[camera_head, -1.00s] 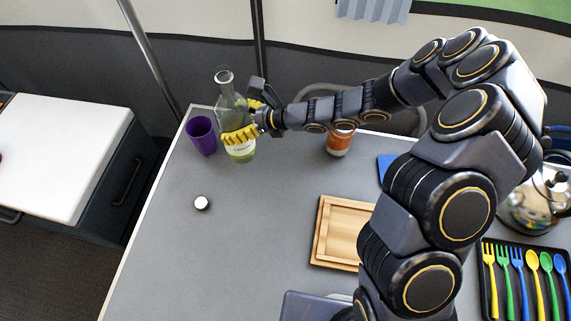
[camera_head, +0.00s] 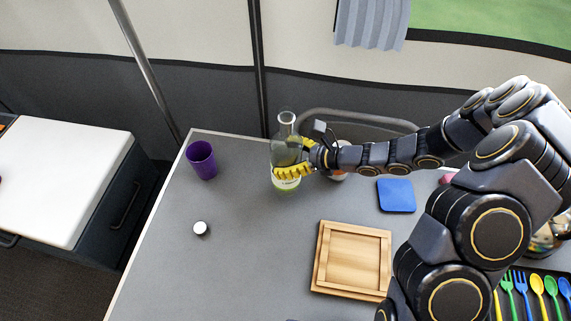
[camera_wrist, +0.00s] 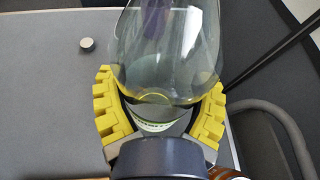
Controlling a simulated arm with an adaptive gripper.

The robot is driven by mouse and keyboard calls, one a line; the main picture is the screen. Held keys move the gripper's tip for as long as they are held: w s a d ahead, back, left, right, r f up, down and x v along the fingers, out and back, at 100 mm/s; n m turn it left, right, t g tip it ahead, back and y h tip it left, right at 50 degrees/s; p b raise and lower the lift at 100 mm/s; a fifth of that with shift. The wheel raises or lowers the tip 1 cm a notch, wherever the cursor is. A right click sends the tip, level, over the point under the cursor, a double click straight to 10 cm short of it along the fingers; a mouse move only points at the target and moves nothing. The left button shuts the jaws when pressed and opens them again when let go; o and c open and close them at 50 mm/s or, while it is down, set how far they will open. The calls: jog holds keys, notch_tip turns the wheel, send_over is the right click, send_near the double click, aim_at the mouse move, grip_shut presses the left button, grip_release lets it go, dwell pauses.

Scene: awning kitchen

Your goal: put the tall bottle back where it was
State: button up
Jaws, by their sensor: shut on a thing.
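The tall bottle (camera_head: 285,150) is clear glass with a white label and yellow-green liquid low inside. It is upright near the back of the grey table (camera_head: 240,250). My gripper (camera_head: 293,171) has its yellow fingers closed around the bottle's body from the right. In the wrist view the bottle (camera_wrist: 165,55) fills the middle, between the two yellow fingers (camera_wrist: 160,112). I cannot tell whether the bottle's base touches the table.
A purple cup (camera_head: 202,160) stands to the left, and a small white-topped round thing (camera_head: 200,228) lies in front of it. An orange can, mostly hidden behind my arm, is close on the right. A blue square (camera_head: 396,195) and a wooden tray (camera_head: 320,270) lie further right.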

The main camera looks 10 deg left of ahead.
aim_at(285, 166)
jog(key=shift+f, duration=1.65)
jog(key=o, duration=1.1)
jog(key=shift+f, duration=0.1)
jog(key=shift+o, duration=0.2)
